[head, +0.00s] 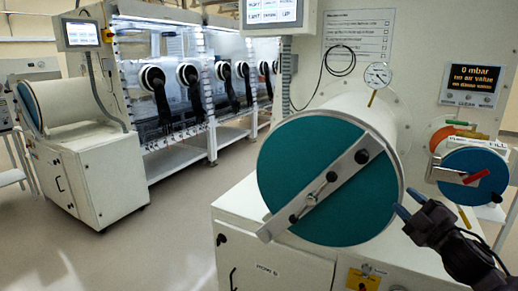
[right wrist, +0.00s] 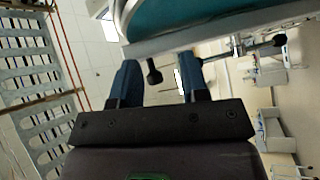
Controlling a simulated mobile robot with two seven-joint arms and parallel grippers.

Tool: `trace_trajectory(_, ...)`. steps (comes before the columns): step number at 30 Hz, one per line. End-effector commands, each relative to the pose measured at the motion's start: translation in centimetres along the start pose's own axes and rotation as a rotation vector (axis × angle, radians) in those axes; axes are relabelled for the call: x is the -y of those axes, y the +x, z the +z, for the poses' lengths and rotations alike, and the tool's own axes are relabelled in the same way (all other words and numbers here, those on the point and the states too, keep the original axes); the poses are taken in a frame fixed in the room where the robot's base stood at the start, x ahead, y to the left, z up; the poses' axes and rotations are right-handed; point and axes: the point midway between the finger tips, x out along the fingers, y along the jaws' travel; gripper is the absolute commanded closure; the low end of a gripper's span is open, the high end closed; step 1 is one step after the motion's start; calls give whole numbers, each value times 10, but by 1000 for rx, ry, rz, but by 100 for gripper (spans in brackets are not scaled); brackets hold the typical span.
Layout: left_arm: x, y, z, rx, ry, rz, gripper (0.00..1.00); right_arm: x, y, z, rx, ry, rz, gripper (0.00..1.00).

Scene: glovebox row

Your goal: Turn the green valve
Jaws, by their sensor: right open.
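A small strip of green (head: 486,139), which looks like the green valve's handle, shows beside an orange handle (head: 459,123) above the small round port at the right of the head view. It is too small to tell its position, and the port partly hides it. My right gripper (head: 407,204) is open and empty, below and left of these handles, beside the large teal door (head: 300,165). In the right wrist view its two blue fingers (right wrist: 158,82) stand apart, with a black knob of the door bar (right wrist: 153,72) showing beyond the gap. My left gripper is not in view.
The small port (head: 470,163) with a red handle (head: 476,176) juts out just right of my right gripper. The large door's metal bar (head: 318,193) carries black knobs. A pressure gauge (head: 377,75) stands above. Open floor (head: 165,235) lies to the left.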

Motion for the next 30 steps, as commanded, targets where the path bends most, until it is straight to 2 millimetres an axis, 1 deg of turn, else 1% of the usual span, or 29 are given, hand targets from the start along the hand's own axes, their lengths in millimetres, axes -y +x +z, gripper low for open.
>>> trace_trajectory(1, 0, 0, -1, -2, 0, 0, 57, 31, -16, 7, 66, 107, -25, 59)
trace_trajectory(2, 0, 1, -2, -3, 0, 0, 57, 47, -26, 11, 104, 164, -38, 59)
trace_trajectory(3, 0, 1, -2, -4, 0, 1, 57, 67, -38, 15, 153, 239, -56, 59)
trace_trajectory(5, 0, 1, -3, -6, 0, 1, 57, 98, -59, 19, 224, 343, -83, 59)
trace_trajectory(6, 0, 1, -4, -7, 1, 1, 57, 118, -73, 21, 272, 410, -100, 59)
trace_trajectory(7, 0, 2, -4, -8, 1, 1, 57, 132, -85, 21, 307, 459, -113, 59)
trace_trajectory(8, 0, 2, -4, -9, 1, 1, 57, 147, -96, 21, 339, 507, -125, 59)
trace_trajectory(9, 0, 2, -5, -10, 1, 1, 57, 166, -112, 20, 383, 568, -140, 59)
trace_trajectory(11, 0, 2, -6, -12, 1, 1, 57, 193, -137, 16, 446, 655, -160, 59)
trace_trajectory(12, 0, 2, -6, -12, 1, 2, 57, 209, -153, 13, 483, 709, -170, 59)
trace_trajectory(14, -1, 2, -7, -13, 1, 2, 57, 231, -177, 6, 533, 785, -180, 59)
trace_trajectory(15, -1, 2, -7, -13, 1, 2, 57, 244, -193, 1, 563, 831, -182, 59)
trace_trajectory(17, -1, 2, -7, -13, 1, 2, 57, 263, -217, -6, 610, 889, -184, 59)
trace_trajectory(18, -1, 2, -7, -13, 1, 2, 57, 274, -233, -10, 642, 922, -184, 59)
trace_trajectory(21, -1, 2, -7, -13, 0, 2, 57, 297, -270, -19, 721, 985, -184, 59)
trace_trajectory(24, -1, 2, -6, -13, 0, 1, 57, 314, -299, -25, 785, 1025, -187, 59)
trace_trajectory(27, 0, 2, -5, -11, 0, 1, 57, 323, -320, -28, 826, 1041, -192, 59)
trace_trajectory(28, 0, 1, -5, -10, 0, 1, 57, 324, -324, -28, 834, 1041, -194, 62)
trace_trajectory(30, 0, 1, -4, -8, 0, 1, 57, 326, -330, -28, 845, 1040, -199, 73)
